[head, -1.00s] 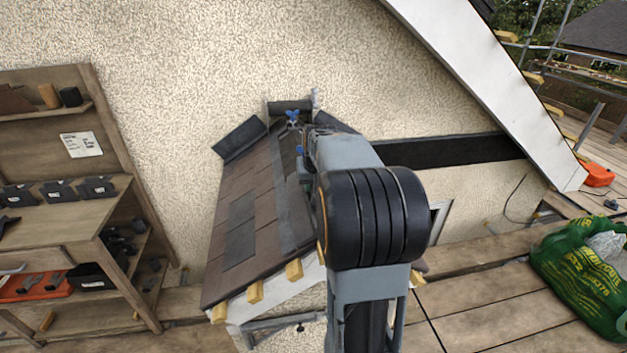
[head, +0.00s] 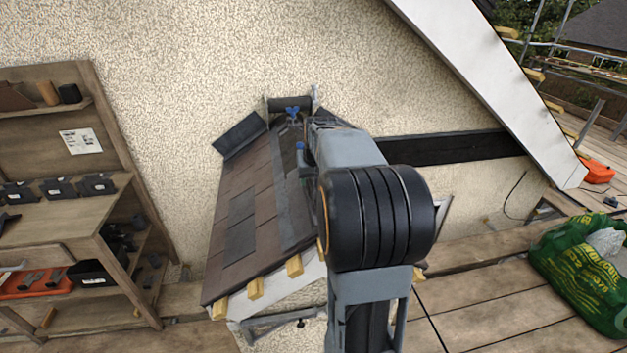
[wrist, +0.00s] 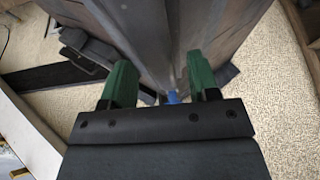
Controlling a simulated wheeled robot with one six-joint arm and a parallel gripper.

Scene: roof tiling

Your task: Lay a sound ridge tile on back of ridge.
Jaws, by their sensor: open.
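The small tiled roof (head: 250,215) stands against the rendered wall, its ridge running back to the wall. A dark, rounded ridge tile (head: 290,103) shows at the back of the ridge, close to the wall; whether it is fully seated I cannot tell. My gripper (wrist: 161,82) is open, its two green fingers apart above the ridge (wrist: 165,45) in the wrist view. A small blue thing (wrist: 172,97) shows between the fingers, and no tile is seen held. In the head view my arm hides much of the ridge and right slope.
A wooden shelf unit (head: 120,150) at left holds several dark tiles (head: 58,188) and an orange tray (head: 36,285). A dark board (head: 455,148) runs along the wall at right. A green bag (head: 580,265) lies on the planks. Bare planks (head: 480,310) show in front.

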